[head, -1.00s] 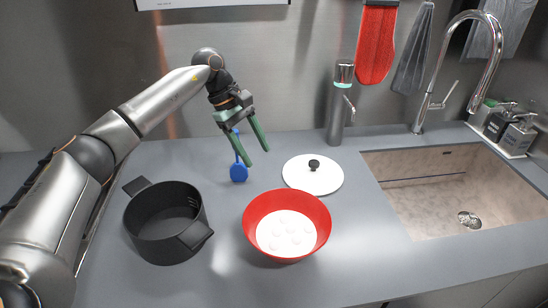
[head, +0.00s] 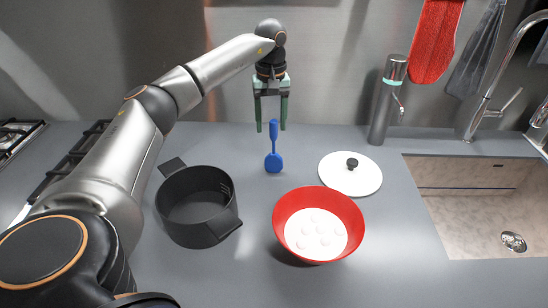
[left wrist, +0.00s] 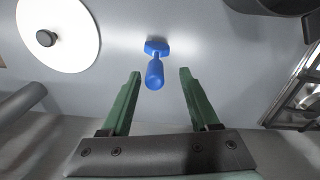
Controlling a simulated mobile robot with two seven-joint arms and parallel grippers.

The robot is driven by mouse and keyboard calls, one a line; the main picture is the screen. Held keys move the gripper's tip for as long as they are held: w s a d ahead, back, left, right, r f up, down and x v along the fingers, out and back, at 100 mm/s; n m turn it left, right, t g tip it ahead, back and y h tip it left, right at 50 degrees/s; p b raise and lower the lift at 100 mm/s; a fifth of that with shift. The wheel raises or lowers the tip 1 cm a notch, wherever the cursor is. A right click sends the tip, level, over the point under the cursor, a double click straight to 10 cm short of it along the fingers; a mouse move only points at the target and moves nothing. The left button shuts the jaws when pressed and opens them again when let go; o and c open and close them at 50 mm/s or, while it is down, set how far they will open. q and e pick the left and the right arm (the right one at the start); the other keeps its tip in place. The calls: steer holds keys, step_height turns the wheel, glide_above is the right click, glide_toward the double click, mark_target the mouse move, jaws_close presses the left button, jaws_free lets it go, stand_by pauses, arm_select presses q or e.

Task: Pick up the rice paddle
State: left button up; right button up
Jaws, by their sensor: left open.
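The gripper holds nothing. My right gripper is not in view.
A black pot (head: 186,232) stands left of the paddle. A red colander (head: 287,228) with white round items stands in front. A white lid (head: 367,178) lies to the right, near a grey dispenser (head: 384,110) and the sink (head: 440,228). A stove (head: 22,134) is at the far left.

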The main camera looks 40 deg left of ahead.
mark_target(274, 137)
arm_select(q)
steer(key=f, duration=0.5)
steer(key=shift+w+d+p, duration=0.1)
steer(key=shift+d+p, duration=0.2)
steer(key=shift+p, duration=0.05)
steer(key=shift+r, duration=0.1)
jaws_close()
